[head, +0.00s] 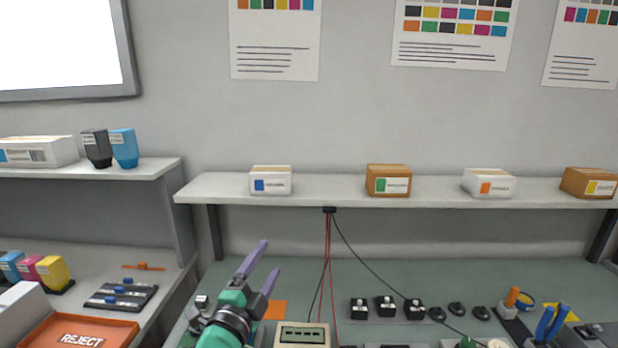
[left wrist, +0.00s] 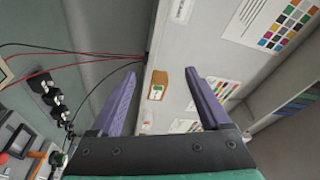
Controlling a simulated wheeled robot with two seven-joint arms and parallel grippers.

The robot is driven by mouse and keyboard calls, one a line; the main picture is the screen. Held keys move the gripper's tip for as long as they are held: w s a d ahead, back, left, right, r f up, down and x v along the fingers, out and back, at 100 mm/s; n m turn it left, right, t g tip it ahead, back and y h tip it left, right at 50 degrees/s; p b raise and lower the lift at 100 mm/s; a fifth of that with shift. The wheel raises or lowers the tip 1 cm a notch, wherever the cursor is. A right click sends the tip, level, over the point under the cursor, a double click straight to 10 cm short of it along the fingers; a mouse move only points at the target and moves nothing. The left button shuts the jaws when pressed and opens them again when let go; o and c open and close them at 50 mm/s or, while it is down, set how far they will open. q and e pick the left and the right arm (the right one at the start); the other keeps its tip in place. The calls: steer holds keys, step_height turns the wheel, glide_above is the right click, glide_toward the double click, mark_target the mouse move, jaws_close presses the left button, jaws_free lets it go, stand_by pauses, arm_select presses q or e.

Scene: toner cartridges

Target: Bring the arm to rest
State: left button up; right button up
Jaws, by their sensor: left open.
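My left gripper (head: 263,269) is raised over the left part of the green-grey bench, with its two purple fingers pointing up and away from me. In the left wrist view the fingers (left wrist: 158,92) stand wide apart with nothing between them. The gripper is open and empty, and apart from the shelf and its boxes. My right gripper is in neither view.
A shelf (head: 330,190) above the bench (head: 400,275) holds small boxes, including a brown green-labelled one (head: 389,181). Red and black cables (head: 327,260) hang near my left gripper. A meter (head: 302,336) is below it. An orange reject tray (head: 85,333) lies left.

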arm_select(q)
steer(key=s+a+f+n+g+y, duration=0.3)
steer(key=s+a+f+n+g, duration=0.15)
steer(key=f, duration=0.35)
steer(key=s+a+f+n+g+y, duration=0.25)
steer(key=s+a+f+n, duration=0.3)
steer(key=f, duration=0.35)
steer(key=s+a+f+n+g, duration=0.2)
steer(key=s+f+n+g, duration=0.15)
steer(key=s, duration=0.35)
steer(key=s+a+f+n+g, duration=0.2)
steer(key=s+f+g, duration=0.25)
steer(key=s, duration=0.35)
steer(key=s+f+g+b, duration=0.1)
steer(key=s+f+b, duration=0.15)
steer(key=f, duration=1.25)
steer(key=s+f+b, duration=0.1)
steer(key=f+b, duration=0.3)
steer(key=f, duration=1.2)
steer(key=s+a+f+g+b, duration=0.1)
steer(key=s+a+f+b, duration=0.2)
steer(key=s+f, duration=1.3)
steer(key=shift+f, duration=0.75)
steer(key=shift+s+b, duration=0.1)
steer(key=shift+b, duration=0.2)
